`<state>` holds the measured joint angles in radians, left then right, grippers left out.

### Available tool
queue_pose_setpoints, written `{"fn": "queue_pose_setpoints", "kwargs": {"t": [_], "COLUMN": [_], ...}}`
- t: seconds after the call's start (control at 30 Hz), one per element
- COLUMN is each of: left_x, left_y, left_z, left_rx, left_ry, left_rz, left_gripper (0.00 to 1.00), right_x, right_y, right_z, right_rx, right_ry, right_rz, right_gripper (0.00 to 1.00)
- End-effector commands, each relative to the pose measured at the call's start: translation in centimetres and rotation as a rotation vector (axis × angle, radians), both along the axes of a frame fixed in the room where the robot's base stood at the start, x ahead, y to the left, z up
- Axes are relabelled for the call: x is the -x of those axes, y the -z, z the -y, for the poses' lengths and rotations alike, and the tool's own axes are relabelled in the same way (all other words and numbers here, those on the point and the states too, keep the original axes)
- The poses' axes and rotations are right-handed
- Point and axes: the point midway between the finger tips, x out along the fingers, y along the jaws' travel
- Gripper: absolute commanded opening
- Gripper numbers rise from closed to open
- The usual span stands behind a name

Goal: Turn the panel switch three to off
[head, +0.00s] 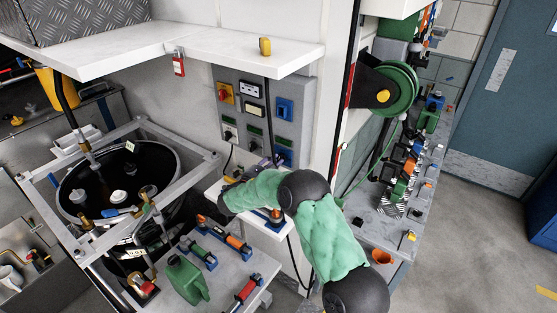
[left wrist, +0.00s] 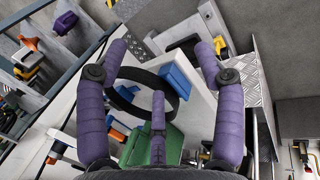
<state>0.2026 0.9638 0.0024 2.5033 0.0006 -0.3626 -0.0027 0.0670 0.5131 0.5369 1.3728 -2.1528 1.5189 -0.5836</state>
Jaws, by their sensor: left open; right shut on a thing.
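The grey panel (head: 268,91) on the white wall carries a red-and-yellow rotary switch (head: 226,93), an upper blue unit (head: 284,109), a lower blue unit (head: 283,156) and several black units with green labels. I cannot tell which one is switch three. My right gripper (head: 262,168) is at the panel's lower edge, mostly hidden by its own arm. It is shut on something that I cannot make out. My left gripper (left wrist: 160,65) shows purple fingers spread wide in the left wrist view, with nothing visibly held between them.
A white shelf (head: 240,46) juts out above the panel, with a red padlock (head: 179,63) at its edge. A dark round tank (head: 116,185) stands in a metal frame at left. A green jerrycan (head: 187,279) stands on the bench. Open floor (head: 470,230) lies at right.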

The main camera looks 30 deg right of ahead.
Motion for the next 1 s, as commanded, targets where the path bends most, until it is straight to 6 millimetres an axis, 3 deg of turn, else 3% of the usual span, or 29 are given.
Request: {"fn": "queue_pose_setpoints", "kwargs": {"t": [0.03, 0.37, 0.63, 0.67, 0.7, 0.73, 1.0], "left_x": [0.0, 0.0, 0.0, 0.0, 0.0, 0.0, 0.0], "left_y": [0.1, -0.1, -1.5, -1.5, -1.4, -1.3, -1.3], "left_z": [0.0, 0.0, 0.0, 0.0, 0.0, 0.0, 0.0], "left_rx": [0.0, 0.0, 0.0, 0.0, 0.0, 0.0, 0.0], "left_ry": [0.0, 0.0, 0.0, 0.0, 0.0, 0.0, 0.0], "left_rz": [0.0, 0.0, 0.0, 0.0, 0.001, 0.0, 0.0], "left_gripper": [0.69, 0.69, 0.69, 0.69, 0.69, 0.69, 0.69], "right_x": [0.4, 0.4, 0.2, 0.2, 0.2, 0.2, 0.3], "right_y": [1.1, 1.0, 0.9, 0.9, 1.0, 1.0, 1.1], "right_z": [0.7, 0.8, 0.7, 0.7, 0.7, 0.7, 0.7], "right_rx": [-0.015, -0.01, 0.047, 0.051, 0.049, 0.05, 0.049], "right_ry": [0.013, 0.013, 0.014, 0.014, 0.014, 0.015, 0.014], "right_rz": [-0.017, -0.026, -0.165, -0.173, -0.169, -0.168, -0.168], "right_gripper": [0.0, 0.0, 0.0, 0.25, 0.37, 0.4, 0.42]}}
